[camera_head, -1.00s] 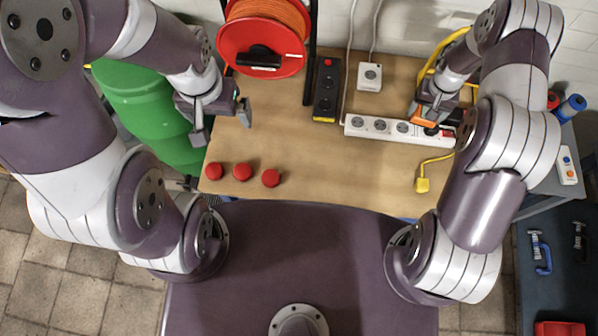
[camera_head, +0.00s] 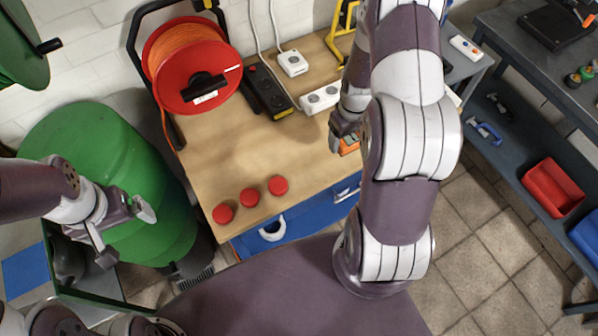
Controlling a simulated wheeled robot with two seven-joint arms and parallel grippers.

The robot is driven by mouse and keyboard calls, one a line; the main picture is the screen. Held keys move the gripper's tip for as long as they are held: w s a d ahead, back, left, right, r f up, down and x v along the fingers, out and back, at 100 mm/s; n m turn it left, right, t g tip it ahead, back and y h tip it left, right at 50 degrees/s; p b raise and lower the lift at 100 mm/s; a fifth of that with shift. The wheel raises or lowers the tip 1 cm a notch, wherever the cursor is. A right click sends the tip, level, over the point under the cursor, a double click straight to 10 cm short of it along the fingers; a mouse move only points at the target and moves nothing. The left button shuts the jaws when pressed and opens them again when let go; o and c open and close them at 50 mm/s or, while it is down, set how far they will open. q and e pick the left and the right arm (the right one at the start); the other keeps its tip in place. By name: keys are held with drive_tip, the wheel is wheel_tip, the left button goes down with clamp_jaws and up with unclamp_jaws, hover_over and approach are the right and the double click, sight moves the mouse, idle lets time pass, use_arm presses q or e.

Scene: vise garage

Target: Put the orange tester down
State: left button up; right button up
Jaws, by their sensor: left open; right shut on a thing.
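The orange tester (camera_head: 350,148) shows only as a small orange piece under my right gripper (camera_head: 345,138), near the right edge of the wooden table. My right gripper is shut on it. My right arm hides most of the tester, and I cannot tell whether it touches the table. The white power strip (camera_head: 318,99) lies just behind it, its right part hidden by my arm. My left gripper (camera_head: 126,234) is open and empty, in front of the green barrel and left of the table.
The wooden table (camera_head: 225,150) holds a red cable reel (camera_head: 190,65), a black power strip (camera_head: 270,92), a white socket box (camera_head: 292,62) and red caps (camera_head: 250,197) at the front. The table's middle is clear. A green barrel (camera_head: 105,160) stands left; a dark shelf (camera_head: 510,150) stands right.

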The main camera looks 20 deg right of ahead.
drive_tip(key=w+a+f+p, duration=0.1)
drive_tip(key=a+f+p, duration=0.15)
drive_tip(key=a, duration=0.25)
hover_over(307, 170)
drive_tip(key=f, duration=0.3)
drive_tip(key=shift+a, duration=0.2)
drive_tip(key=f, duration=0.1)
drive_tip(key=f+p, duration=0.1)
drive_tip(key=f, duration=0.2)
drive_tip(key=shift+d+p, duration=0.3)
drive_tip(key=shift+f, duration=0.2)
drive_tip(key=shift+a, duration=0.15)
drive_tip(key=shift+f+b, duration=0.1)
drive_tip(key=shift+b, duration=0.2)
drive_tip(key=o, duration=1.4)
